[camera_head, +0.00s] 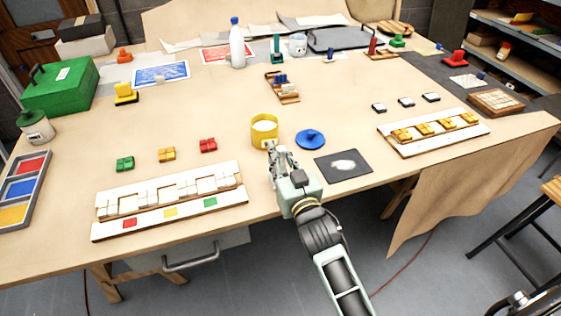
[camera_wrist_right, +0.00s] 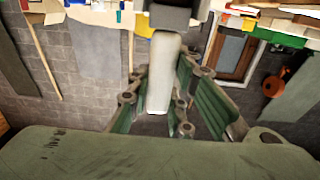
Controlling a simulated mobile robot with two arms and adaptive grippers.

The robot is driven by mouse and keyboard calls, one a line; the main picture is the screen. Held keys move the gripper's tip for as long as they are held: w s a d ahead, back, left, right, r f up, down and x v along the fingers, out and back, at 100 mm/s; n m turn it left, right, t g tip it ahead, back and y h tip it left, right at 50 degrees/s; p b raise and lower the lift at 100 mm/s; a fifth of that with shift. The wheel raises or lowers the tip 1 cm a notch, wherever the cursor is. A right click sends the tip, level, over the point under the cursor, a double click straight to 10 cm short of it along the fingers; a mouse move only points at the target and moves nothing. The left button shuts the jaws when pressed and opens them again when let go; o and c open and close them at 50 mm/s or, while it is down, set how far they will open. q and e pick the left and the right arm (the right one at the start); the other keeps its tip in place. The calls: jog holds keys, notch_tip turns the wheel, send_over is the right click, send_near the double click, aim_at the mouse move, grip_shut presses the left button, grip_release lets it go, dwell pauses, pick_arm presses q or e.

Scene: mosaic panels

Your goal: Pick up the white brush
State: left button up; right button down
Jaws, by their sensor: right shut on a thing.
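My right gripper (camera_head: 277,158) is at the front of the table, just in front of the yellow pot (camera_head: 257,131) with pale contents. Its fingers also show in the right wrist view (camera_wrist_right: 165,100), shut on a pale, off-white bar with a dark block at its far end. I take this bar for the white brush (camera_wrist_right: 163,70). In the head view the brush is mostly hidden by the gripper, and whether it touches anything below cannot be told. My left gripper is not in view.
A blue round lid (camera_head: 310,139) and a dark mat (camera_head: 343,166) with a white patch lie right of the gripper. A white panel (camera_head: 225,199) with pale tiles lies to the left, near the front edge. A tray (camera_head: 398,147) of yellow tiles lies to the right.

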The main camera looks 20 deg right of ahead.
aim_at(281, 147)
jog(key=shift+r, duration=0.15)
notch_tip(281, 147, up, 4)
jog(key=shift+r, duration=0.1)
jog(key=s+d+r+b, duration=0.1)
jog(key=s+d+r, duration=0.5)
jog(key=s+d, duration=0.1)
jog(key=shift+s+d+r, duration=0.25)
jog(key=shift+s+d, duration=0.1)
jog(key=shift+d, duration=0.55)
dwell(1.4)
